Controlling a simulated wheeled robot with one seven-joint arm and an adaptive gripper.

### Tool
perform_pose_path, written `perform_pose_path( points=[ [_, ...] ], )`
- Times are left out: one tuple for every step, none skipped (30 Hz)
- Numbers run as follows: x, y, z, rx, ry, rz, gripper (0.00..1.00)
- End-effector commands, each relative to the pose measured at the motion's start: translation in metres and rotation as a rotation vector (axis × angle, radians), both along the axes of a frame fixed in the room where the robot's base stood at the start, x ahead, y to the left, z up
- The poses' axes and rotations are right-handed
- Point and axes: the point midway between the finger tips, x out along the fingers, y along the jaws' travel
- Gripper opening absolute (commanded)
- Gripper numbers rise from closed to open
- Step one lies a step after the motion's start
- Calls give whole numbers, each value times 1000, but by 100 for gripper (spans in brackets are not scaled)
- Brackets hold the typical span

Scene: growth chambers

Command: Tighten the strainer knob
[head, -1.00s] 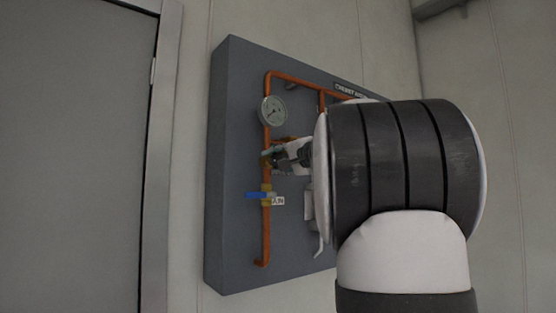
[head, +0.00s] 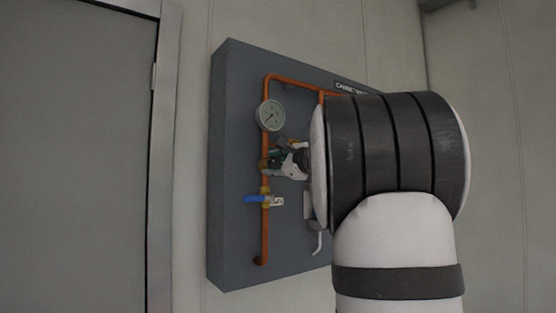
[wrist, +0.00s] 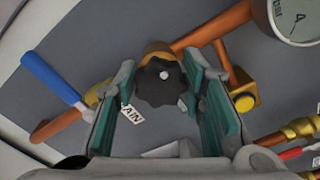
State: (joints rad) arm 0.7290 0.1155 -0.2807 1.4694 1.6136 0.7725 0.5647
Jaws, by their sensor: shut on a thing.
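The strainer knob (wrist: 155,88) is a dark, lobed knob with a light centre, at the end of a brass body (wrist: 157,50) on the orange pipe. My gripper (wrist: 160,74) is shut on it, with the teal-padded fingers on either side of the knob. In the head view, my gripper (head: 272,163) is at the left vertical pipe, between the gauge and the blue-handled valve. The knob cannot be made out there, and my arm covers the right part of the panel.
A pressure gauge (head: 270,115) sits above my gripper on the grey panel (head: 237,235). A blue valve handle (head: 257,198) with a white tag (head: 277,202) is just below. In the wrist view, a red handle (wrist: 293,153) shows at lower right. A grey door (head: 75,160) is at left.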

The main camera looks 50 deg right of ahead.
Motion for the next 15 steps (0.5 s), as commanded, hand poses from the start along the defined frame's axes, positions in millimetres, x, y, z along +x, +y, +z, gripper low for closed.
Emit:
perform_pose_path(
  points=[
    [-2,-1,1,43,-8,-1,9],
    [-2,-1,1,72,-14,-1,9],
    [-2,-1,1,109,-23,-1,9],
    [-2,-1,1,136,-29,0,9],
    [-2,-1,1,163,-36,0,9],
    [-2,-1,1,201,-45,0,9],
    [-2,-1,1,229,-52,0,9],
    [-2,-1,1,256,-58,-1,9],
    [-2,-1,1,292,-67,-1,9],
    [-2,-1,1,320,-74,-2,9],
    [-2,-1,1,347,-81,-2,9],
    [-2,-2,1,383,-89,-2,9],
    [-2,-2,1,408,-95,-1,9],
    [-2,-2,0,433,-100,-2,9],
    [-2,-2,0,466,-108,-2,9]
  ],
)
